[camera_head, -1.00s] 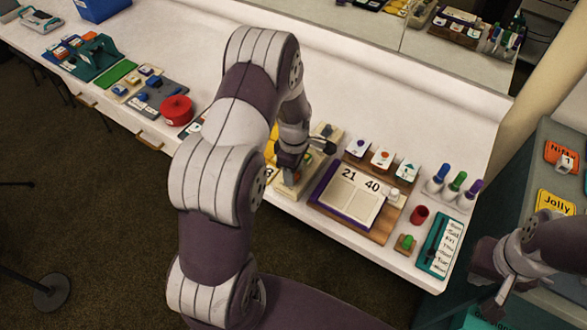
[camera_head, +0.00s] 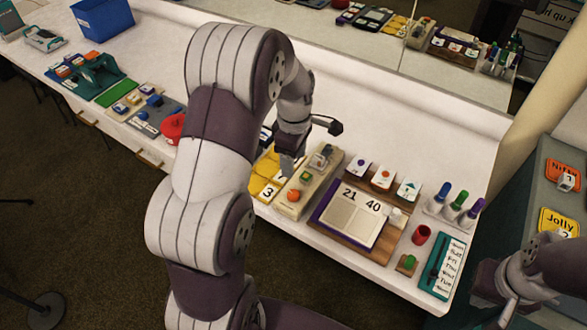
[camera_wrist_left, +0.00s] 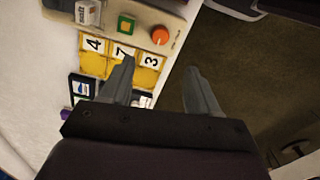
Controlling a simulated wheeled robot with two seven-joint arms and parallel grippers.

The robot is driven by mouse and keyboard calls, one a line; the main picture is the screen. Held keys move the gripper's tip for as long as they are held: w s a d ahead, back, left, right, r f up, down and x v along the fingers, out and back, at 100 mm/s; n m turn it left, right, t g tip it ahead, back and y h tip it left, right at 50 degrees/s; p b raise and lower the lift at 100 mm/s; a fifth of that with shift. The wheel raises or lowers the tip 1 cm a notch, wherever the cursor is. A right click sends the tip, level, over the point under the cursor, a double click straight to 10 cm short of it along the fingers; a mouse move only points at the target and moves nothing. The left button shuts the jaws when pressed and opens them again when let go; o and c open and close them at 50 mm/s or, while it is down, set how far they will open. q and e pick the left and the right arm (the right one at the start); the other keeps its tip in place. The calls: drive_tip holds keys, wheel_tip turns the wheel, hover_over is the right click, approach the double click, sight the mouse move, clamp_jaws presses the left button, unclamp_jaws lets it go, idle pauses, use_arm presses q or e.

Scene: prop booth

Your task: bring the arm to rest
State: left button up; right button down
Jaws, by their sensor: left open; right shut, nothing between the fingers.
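My left arm spans the middle of the head view. My left gripper (camera_head: 288,166) hangs above the front part of the table (camera_head: 395,115), beside a beige control panel (camera_head: 318,186) and yellow number tiles (camera_head: 261,183). In the left wrist view my left gripper (camera_wrist_left: 158,80) is open and empty, its two fingers apart. The orange knob (camera_wrist_left: 160,35) and the yellow tiles (camera_wrist_left: 93,66) show beyond the fingers. My right gripper (camera_head: 504,300) is at the lower right of the head view, shut and holding nothing.
A wooden board with number cards (camera_head: 355,212) stands right of the panel. Beyond it are a red cup (camera_head: 421,235), several coloured markers (camera_head: 459,199) and a teal list holder (camera_head: 440,267). A blue bin (camera_head: 103,17) stands far left. The table's back middle is clear.

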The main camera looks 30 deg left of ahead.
idle(0.5)
use_arm(q)
drive_tip(key=s+d+r+m, duration=0.1)
drive_tip(key=s+d+m, duration=0.3)
drive_tip(key=s+m, duration=0.3)
drive_tip(key=s+d+r+m+t, duration=0.1)
drive_tip(key=s+d+m, duration=0.3)
drive_tip(key=s+m, duration=0.3)
drive_tip(key=m, duration=0.5)
drive_tip(key=shift+t, duration=0.3)
